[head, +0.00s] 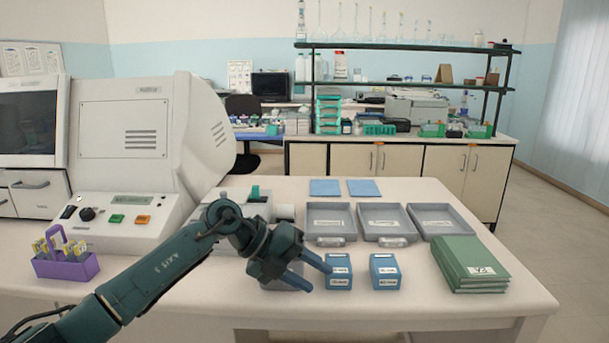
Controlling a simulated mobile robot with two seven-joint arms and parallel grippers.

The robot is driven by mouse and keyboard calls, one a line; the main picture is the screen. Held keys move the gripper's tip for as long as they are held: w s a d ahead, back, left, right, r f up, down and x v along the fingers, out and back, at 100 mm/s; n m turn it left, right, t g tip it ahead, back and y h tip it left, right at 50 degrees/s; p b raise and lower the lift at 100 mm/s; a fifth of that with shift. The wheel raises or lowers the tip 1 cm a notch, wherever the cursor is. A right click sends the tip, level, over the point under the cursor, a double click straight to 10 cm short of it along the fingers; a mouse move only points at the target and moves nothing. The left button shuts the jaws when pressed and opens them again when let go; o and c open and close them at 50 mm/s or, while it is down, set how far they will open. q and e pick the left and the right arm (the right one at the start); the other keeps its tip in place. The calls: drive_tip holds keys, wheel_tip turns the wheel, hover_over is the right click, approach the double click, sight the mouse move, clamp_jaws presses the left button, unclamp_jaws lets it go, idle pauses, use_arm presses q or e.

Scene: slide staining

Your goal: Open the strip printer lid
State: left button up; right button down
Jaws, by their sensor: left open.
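My left gripper (318,278) is open and empty, with its fingers pointing right, close to the left blue box (339,272); I cannot tell whether they touch it. A small light grey device with a green part on top (284,212) stands on the table behind my left arm and gripper. It looks like the strip printer, but my arm hides much of it, and I cannot tell whether its lid is open or shut. My right gripper is not in view.
A second blue box (385,271), grey trays (330,207) and a green folder stack (470,264) lie to the right. Blue pads (325,187) lie at the back. A large white machine (125,140) and a purple rack (65,268) stand left.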

use_arm(q)
drive_tip(key=s+d+f+n+t+h, duration=0.2)
drive_tip(key=s+d+n+t+h, duration=0.25)
drive_tip(key=s+n+h, duration=0.4)
drive_tip(key=s+a+f+n+t+y, duration=0.4)
drive_tip(key=a+f+n+y, duration=0.3)
drive_tip(key=f+n, duration=0.3)
drive_tip(key=s+a+f+n+t+y, duration=0.4)
drive_tip(key=s+a+f+n+y, duration=0.3)
drive_tip(key=a+f+n, duration=0.3)
drive_tip(key=n, duration=0.3)
drive_tip(key=shift+s+a+f+p, duration=0.3)
drive_tip(key=s+f, duration=0.1)
drive_tip(key=s, duration=0.1)
drive_tip(key=s+a+f+n+g+y, duration=0.1)
drive_tip(key=s, duration=0.1)
drive_tip(key=s+a+f+n+g, duration=0.1)
drive_tip(key=s+f, duration=0.1)
drive_tip(key=shift+s+g+y, duration=0.2)
drive_tip(key=shift+g+y, duration=0.05)
drive_tip(key=shift+y, duration=0.1)
drive_tip(key=shift+c, duration=0.6)
drive_tip(key=shift+s+a, duration=0.2)
drive_tip(key=shift+s, duration=0.05)
